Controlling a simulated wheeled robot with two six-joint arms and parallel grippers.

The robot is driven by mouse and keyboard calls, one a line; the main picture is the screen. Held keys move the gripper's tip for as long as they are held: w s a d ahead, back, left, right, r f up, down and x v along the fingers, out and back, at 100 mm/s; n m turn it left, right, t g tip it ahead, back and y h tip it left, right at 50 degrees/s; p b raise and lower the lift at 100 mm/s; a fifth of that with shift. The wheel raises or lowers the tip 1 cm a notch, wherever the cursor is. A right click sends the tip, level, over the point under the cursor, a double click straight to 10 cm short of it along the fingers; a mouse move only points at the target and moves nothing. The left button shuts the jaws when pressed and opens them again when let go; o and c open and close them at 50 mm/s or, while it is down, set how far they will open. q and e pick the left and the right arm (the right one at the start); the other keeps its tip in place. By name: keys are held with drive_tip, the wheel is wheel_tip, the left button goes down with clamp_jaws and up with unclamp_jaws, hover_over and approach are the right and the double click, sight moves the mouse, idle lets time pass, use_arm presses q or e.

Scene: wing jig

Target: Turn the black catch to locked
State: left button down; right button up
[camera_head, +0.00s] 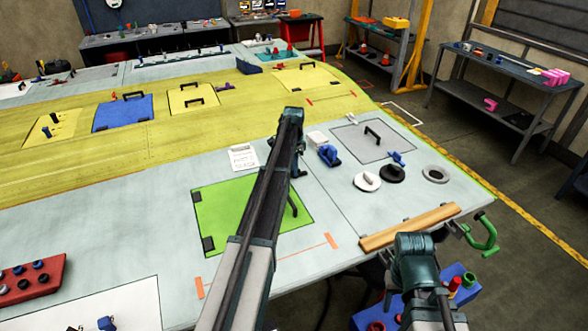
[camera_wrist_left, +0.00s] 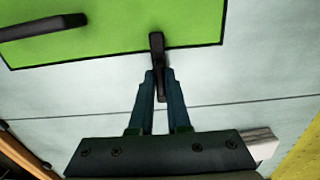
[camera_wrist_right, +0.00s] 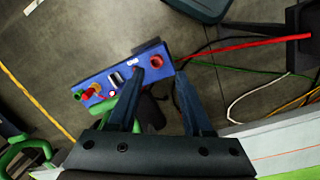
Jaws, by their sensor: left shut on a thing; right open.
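The black catch (camera_wrist_left: 156,44) is a short bar at the edge of the green panel (camera_wrist_left: 120,42) in the left wrist view. It lies across the edge, one end over the green and the other over the grey skin. My left gripper (camera_wrist_left: 160,78) is shut on the catch. In the head view my left arm hides most of the catch, beside the green panel (camera_head: 215,215). My right gripper (camera_wrist_right: 159,74) is open and empty past the table's front edge, above a blue box (camera_wrist_right: 125,75) in the right wrist view.
A black handle (camera_head: 292,206) stands on the green panel. A wooden strip (camera_head: 410,226) and a green clamp (camera_head: 483,232) sit at the table's near right edge. Blue tools (camera_head: 329,154) and round discs (camera_head: 367,181) lie to the right of my left gripper.

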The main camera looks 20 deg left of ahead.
use_arm(q)
drive_tip(key=c, duration=0.9)
unclamp_jaws()
drive_tip(key=shift+r, duration=0.1)
wheel_tip(320, 180, up, 14)
drive_tip(key=p, duration=1.3)
drive_tip(key=shift+f+p, duration=0.2)
drive_tip(key=shift+p, duration=0.2)
